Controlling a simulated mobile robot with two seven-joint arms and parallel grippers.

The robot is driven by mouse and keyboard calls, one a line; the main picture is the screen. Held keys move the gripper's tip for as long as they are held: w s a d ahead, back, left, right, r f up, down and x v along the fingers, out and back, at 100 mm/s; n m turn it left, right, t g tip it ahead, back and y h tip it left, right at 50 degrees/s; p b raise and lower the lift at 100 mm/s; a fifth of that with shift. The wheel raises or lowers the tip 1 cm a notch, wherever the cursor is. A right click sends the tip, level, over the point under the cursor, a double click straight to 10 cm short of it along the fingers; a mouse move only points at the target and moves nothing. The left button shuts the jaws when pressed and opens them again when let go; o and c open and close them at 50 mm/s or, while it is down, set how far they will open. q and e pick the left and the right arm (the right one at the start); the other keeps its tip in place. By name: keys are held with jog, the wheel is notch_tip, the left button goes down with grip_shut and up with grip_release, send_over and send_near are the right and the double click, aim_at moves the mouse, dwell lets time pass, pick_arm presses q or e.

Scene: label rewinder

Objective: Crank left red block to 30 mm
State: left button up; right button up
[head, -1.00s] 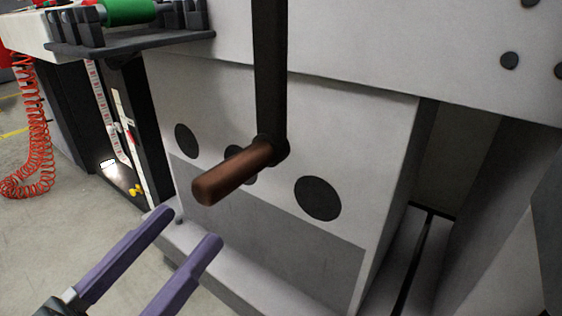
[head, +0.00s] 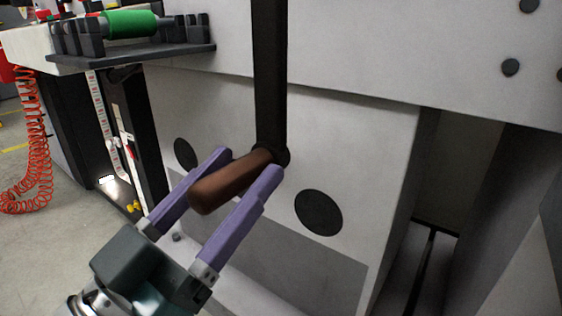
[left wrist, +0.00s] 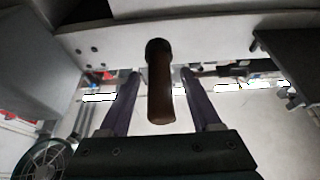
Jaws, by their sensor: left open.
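A crank with a black arm (head: 270,75) hangs down in front of the pale machine. Its brown handle (head: 228,183) juts out toward me from the lower end. My left gripper (head: 246,163) is open, with one purple finger on each side of the handle. The left wrist view shows the handle (left wrist: 161,92) between the two fingers (left wrist: 160,76), with a gap on both sides. The red block cannot be made out for certain in these views. My right gripper is not in view.
The pale machine front (head: 370,150) with dark round discs (head: 318,212) stands close behind the crank. A shelf (head: 130,55) with a green roller (head: 131,24) sits at upper left. A red coiled hose (head: 35,150) hangs at far left.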

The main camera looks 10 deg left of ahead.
pick_arm(q)
grip_shut()
dwell(0.5)
dwell(0.9)
